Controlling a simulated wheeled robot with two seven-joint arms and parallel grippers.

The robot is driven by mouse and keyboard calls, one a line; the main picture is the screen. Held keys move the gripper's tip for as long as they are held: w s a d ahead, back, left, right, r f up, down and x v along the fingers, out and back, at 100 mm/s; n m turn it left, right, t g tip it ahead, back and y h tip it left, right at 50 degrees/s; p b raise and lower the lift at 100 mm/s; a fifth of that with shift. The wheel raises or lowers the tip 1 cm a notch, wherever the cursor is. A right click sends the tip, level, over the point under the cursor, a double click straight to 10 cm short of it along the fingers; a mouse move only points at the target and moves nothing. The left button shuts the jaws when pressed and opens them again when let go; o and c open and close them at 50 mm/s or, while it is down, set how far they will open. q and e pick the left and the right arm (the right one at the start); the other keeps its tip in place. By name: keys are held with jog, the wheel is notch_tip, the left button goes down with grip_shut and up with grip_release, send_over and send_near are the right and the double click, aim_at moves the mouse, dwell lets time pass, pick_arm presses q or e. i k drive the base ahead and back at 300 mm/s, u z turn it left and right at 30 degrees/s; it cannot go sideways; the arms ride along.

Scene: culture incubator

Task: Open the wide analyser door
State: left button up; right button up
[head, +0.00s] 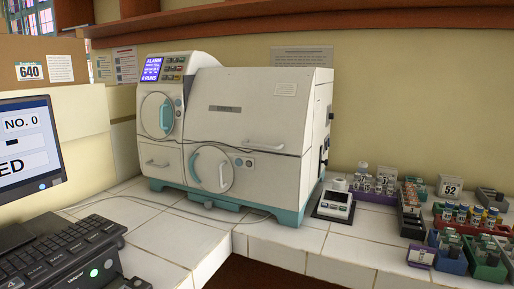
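The white analyser (290,185) with a teal base stands on the tiled counter in the head view. Its wide front panel (232,90) fills the upper right of the front and looks shut. A round door (158,117) with a teal handle is at upper left. A second round door (212,168) with a teal curved handle is below. Neither of my grippers is in view.
A small white device (335,200) stands close to the analyser's right side. Racks of vials (470,215) crowd the counter's right. A monitor (28,150) and keyboard (65,250) are at left. Bare tiles (215,235) lie in front of the analyser, crossed by a thin cable.

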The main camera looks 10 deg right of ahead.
aim_at(269, 108)
jog(key=k, duration=1)
jog(key=z, duration=0.65)
jog(key=i, duration=1.65)
jog(key=u, duration=0.8)
